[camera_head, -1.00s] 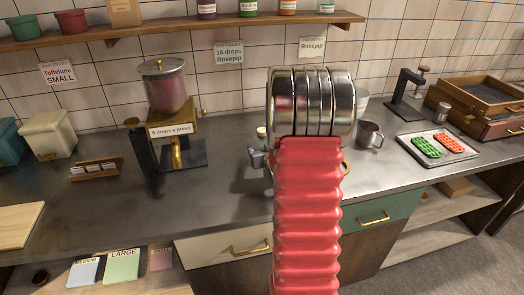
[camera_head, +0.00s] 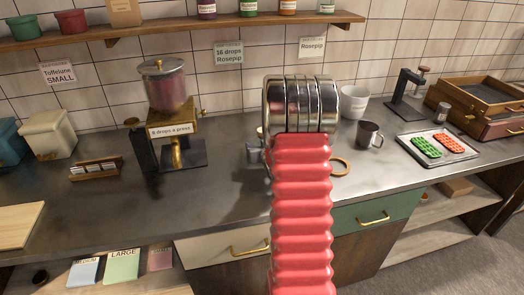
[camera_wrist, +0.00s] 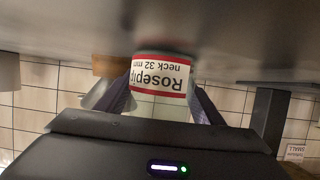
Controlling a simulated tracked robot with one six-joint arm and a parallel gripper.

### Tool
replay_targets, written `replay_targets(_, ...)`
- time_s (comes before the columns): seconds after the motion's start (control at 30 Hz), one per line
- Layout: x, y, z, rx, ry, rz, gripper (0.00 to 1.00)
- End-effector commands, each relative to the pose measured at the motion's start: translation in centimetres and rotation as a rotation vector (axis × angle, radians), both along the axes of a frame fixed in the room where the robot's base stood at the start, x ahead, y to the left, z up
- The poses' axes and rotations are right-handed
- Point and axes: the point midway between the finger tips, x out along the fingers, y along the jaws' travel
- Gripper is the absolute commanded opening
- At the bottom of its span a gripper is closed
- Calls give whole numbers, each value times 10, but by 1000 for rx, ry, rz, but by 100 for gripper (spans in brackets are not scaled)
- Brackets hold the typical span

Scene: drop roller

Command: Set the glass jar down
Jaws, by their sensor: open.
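The glass jar (camera_wrist: 158,106) shows in the upside-down wrist view, with a red-bordered white label reading "Rosepip" and "neck 32 mm". Its base end meets the grey worktop at the top of that picture. My gripper (camera_wrist: 162,94) has a dark finger on each side of the jar; the jaws are open around it. In the head view my red arm hides the jar almost wholly, and only a grey part of my gripper (camera_head: 254,156) shows left of the arm.
A brass ring (camera_head: 340,167), a dark mug (camera_head: 369,135) and a white bowl (camera_head: 354,104) are right of my arm. A dispenser (camera_head: 172,125) stands to the left, and a tray with green and orange moulds (camera_head: 455,160) to the right. The worktop (camera_head: 215,190) between dispenser and arm is clear.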

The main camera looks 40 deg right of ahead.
Motion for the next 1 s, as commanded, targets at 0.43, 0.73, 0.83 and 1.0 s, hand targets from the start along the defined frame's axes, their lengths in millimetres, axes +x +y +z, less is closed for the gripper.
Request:
replay_targets(0.43,0,0,0,0,0,0,54)
replay_targets(0.73,0,0,0,0,0,0,33)
replay_targets(0.83,0,0,0,0,0,0,26)
replay_targets(1.0,0,0,1,-1,-1,0,23)
